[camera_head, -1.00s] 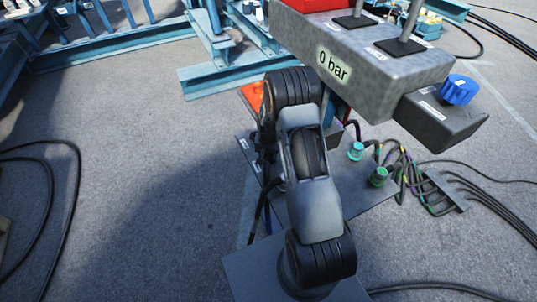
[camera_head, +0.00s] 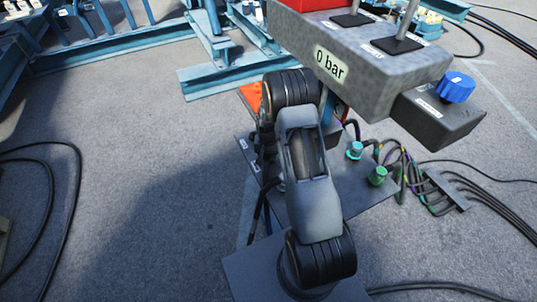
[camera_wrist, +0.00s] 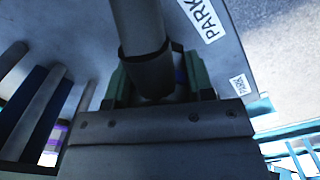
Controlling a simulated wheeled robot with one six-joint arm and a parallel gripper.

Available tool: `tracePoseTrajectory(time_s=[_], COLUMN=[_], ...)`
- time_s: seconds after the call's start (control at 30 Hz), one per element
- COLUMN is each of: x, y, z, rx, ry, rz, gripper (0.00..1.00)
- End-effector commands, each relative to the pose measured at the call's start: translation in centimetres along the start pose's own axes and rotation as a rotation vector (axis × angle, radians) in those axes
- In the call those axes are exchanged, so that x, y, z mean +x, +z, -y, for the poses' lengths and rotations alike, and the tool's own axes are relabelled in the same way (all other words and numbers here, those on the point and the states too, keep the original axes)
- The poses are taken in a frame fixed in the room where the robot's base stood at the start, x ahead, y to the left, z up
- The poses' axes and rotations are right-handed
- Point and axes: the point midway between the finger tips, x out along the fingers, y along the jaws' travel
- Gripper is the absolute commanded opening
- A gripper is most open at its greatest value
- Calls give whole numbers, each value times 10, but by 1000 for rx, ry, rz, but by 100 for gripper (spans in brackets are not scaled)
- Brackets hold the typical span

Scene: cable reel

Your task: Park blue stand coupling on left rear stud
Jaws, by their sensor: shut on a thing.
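In the wrist view my gripper (camera_wrist: 156,82) is shut on a coupling (camera_wrist: 147,68), with a greenish jaw on each side. Its dark sleeve and thick grey hose run up out of the picture. A small bit of blue shows beside the right jaw; the rest of its body is hidden. A grey panel behind carries a large PARK label (camera_wrist: 200,18) and a smaller PARK label (camera_wrist: 238,88). I cannot make out the left rear stud or whether the coupling touches it. In the head view my arm hides the gripper and the coupling.
A grey block with a 0 bar display (camera_head: 331,65) and a box with a blue knob (camera_head: 456,87) stand right of my arm. A teal coupling (camera_head: 354,150) and a green coupling (camera_head: 377,176) with hoses sit below. Blue steel beams (camera_head: 215,79) lie behind.

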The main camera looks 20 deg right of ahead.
Motion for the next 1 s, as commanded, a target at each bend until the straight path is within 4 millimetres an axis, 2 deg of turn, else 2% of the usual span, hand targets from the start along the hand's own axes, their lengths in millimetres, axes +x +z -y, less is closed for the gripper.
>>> tracePoseTrajectory(time_s=[0.27,0.4,0.5,0.63,1.0], x=[-51,-88,-104,-103,-72], y=[2,3,4,4,3], z=[2,0,-2,-3,-2], rx=[-6,-5,-6,-5,-5], ry=[-1,-4,-5,-5,-4], rz=[-1,-10,-14,-14,-14], gripper=[6,6,6,6,6])
